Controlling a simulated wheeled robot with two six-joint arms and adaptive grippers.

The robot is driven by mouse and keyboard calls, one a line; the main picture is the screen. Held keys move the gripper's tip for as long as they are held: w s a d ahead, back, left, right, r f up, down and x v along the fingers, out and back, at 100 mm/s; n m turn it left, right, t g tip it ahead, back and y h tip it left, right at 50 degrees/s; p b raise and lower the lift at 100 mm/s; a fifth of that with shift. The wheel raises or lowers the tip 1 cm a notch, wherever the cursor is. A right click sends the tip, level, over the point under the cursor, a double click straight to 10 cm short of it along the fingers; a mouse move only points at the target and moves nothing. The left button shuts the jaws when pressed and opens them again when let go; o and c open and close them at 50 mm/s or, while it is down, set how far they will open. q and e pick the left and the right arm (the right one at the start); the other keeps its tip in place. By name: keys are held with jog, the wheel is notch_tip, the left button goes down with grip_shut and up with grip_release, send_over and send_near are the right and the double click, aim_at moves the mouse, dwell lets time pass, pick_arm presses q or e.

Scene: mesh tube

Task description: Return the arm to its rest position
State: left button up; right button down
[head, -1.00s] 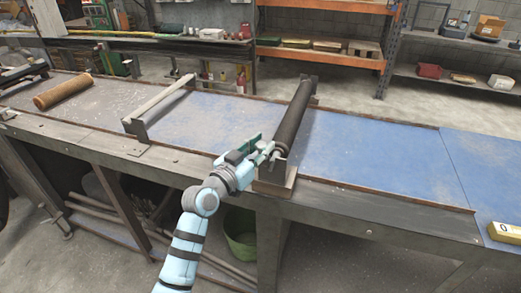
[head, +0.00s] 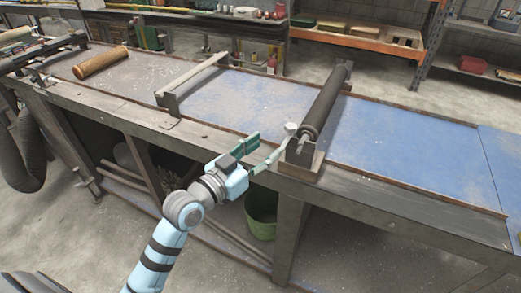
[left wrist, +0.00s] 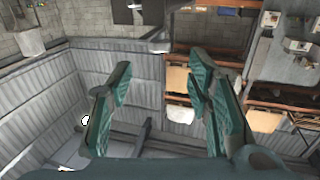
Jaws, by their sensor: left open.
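My left gripper (head: 266,146) is in front of the bench's near edge in the head view, with its teal fingers spread. In the left wrist view its fingers (left wrist: 160,78) are apart with nothing between them. A dark roller (head: 322,105) lies across the blue bench top in end brackets, just right of the gripper. A pale knob (head: 291,128) shows at its near end, close to the fingertips; whether they touch it I cannot tell. A brown tube (head: 101,62) lies at the bench's left part. My right gripper is out of view.
The bench's front rail (head: 225,150) runs beside the gripper. A pale crossbar (head: 195,80) spans the bench left of the roller. A green bucket (head: 261,216) stands under the bench. Orange shelving (head: 355,40) stands behind. The floor in front of the bench is open at lower left.

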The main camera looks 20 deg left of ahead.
pick_arm(q)
jog(key=shift+s, duration=0.35)
